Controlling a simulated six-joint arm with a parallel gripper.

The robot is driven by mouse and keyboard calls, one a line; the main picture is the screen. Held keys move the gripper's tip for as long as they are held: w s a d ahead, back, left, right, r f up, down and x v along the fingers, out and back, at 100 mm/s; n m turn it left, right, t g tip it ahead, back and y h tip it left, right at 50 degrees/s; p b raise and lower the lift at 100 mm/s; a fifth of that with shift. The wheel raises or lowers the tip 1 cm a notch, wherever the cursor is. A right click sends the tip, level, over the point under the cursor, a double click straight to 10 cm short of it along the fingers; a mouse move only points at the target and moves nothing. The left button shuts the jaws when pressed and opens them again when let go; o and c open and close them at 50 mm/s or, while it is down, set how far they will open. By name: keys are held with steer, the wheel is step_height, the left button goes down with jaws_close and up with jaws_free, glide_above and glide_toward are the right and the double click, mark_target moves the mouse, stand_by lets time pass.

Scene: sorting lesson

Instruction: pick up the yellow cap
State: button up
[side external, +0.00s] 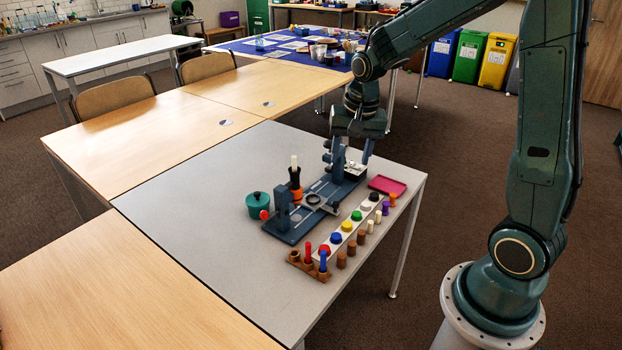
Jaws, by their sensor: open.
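The yellow cap (347,226) sits on a pale strip among a row of round caps. The blue cap (336,238) and red cap (324,250) are on its near side; the green cap (356,215), a white cap (365,206) and a black cap (374,197) are on its far side. My gripper (350,158) points down, open, near the far end of the blue-grey fixture. It is well apart from the yellow cap, behind it in the picture. No object shows clearly between its fingers.
A teal pot (258,206) is at left. A magenta tray (387,185) lies behind. The grey table's (200,210) left side is clear.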

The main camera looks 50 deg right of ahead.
steer(key=w+d+f+m+g, duration=0.25)
steer(key=d+f+m, duration=0.35)
steer(key=f, duration=0.7)
steer(key=n, duration=0.1)
glide_above(347, 224)
steer(key=shift+t+y, duration=0.3)
steer(key=shift+t, duration=0.05)
steer(key=shift+f, duration=4.1)
steer(key=shift+f, duration=2.6)
steer(key=c, duration=1.1)
